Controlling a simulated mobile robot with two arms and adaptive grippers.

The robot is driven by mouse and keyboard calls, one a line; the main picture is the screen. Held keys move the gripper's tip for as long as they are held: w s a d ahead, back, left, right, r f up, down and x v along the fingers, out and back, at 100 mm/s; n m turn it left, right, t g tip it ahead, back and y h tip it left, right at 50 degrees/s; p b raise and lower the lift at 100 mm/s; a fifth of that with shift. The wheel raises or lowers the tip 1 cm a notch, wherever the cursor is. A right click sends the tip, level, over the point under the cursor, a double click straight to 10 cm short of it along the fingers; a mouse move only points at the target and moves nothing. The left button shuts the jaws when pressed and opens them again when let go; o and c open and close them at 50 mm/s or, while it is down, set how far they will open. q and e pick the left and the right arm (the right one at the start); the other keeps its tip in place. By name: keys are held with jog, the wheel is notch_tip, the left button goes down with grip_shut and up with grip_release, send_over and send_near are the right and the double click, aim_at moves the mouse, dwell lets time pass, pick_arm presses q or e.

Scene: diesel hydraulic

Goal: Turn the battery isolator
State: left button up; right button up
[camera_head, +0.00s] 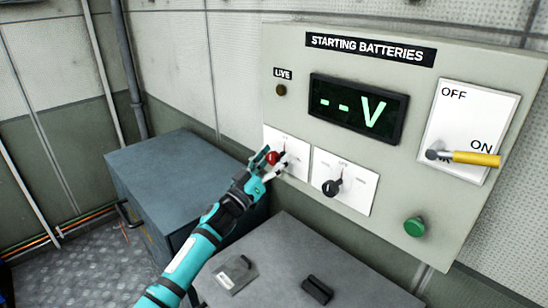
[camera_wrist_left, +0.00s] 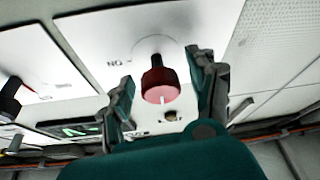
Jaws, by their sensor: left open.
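A red rotary knob (camera_head: 272,158) sits on a white plate (camera_head: 297,153) at the lower left of the panel marked STARTING BATTERIES. It also shows in the left wrist view (camera_wrist_left: 160,86), on a dark shaft, with a white pointer mark on its face. My left gripper (camera_head: 271,163) is open at this knob, with one finger on each side. In the left wrist view the fingers (camera_wrist_left: 166,80) stand apart, with visible gaps between them and the knob. No label in view names the isolator. My right gripper is not in view.
A black knob (camera_head: 332,187) is close on the right. Farther right are a yellow-handled lever (camera_head: 470,158) at ON and a green button (camera_head: 414,227). The display (camera_head: 358,108) reads "--V". Below are a blue-grey cabinet (camera_head: 165,165) and a grey box top (camera_head: 290,255).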

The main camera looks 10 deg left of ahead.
pick_arm(q)
jog(key=c, duration=1.2)
jog(key=shift+m, duration=0.3)
grip_shut()
jog(key=m+g+h+b, duration=0.1)
jog(key=m, duration=0.2)
jog(key=m+g+h+b, duration=0.1)
jog(key=m+h, duration=0.1)
jog(key=m, duration=0.1)
jog(key=m+g+h, duration=0.1)
jog(key=m, duration=0.2)
jog(key=m+g+h+b, duration=0.1)
jog(key=m, duration=0.2)
jog(key=shift+m+g, duration=0.4)
jog(key=m+g, duration=0.1)
jog(key=m, duration=0.1)
jog(key=m+g, duration=0.1)
jog(key=m, duration=0.2)
jog(key=shift+m+g, duration=1.1)
jog(key=shift+m, duration=1.5)
